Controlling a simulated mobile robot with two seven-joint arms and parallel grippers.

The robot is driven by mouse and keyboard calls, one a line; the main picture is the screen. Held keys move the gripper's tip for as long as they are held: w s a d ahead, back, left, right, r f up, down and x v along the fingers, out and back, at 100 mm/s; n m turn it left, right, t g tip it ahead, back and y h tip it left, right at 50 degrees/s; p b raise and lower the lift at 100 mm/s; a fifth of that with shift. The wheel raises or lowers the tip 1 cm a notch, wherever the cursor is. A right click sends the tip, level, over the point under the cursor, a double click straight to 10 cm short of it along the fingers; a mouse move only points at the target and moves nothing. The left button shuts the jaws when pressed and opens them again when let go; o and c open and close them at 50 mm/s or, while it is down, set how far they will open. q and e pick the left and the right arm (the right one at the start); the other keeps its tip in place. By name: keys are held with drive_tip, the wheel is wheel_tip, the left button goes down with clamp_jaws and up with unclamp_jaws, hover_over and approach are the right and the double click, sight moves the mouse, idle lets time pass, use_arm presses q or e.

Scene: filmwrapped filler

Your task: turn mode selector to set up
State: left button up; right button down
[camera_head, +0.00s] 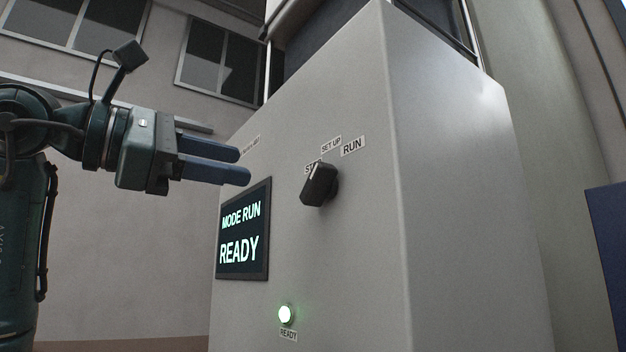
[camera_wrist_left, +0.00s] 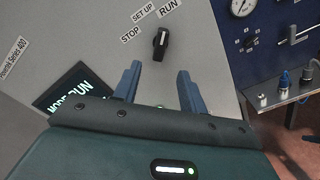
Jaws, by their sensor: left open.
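The mode selector is a black knob (camera_head: 319,187) with a white mark on the grey cabinet's front; it also shows in the left wrist view (camera_wrist_left: 160,45). Labels STOP, SET UP (camera_head: 331,144) and RUN (camera_head: 353,146) curve above it. In the left wrist view the mark points towards RUN (camera_wrist_left: 168,6). The display (camera_head: 243,230) reads MODE RUN, READY. My left gripper (camera_head: 244,165) is open and empty, left of the knob in the head view and apart from it. In the left wrist view the knob appears beyond the fingertips (camera_wrist_left: 160,71), roughly between them.
A green READY lamp (camera_head: 286,314) is lit below the display. The grey cabinet (camera_head: 455,200) has a side face at the right. The left wrist view shows a blue panel with a gauge (camera_wrist_left: 242,5) and a shelf with fittings at the right.

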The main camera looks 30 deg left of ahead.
sight(310, 181)
use_arm(q)
drive_tip(key=p+x, duration=0.1)
drive_tip(key=x, duration=1)
drive_tip(key=shift+w+d+p, duration=0.2)
drive_tip(key=shift+w+p, duration=0.1)
drive_tip(key=shift+w, duration=0.05)
clamp_jaws()
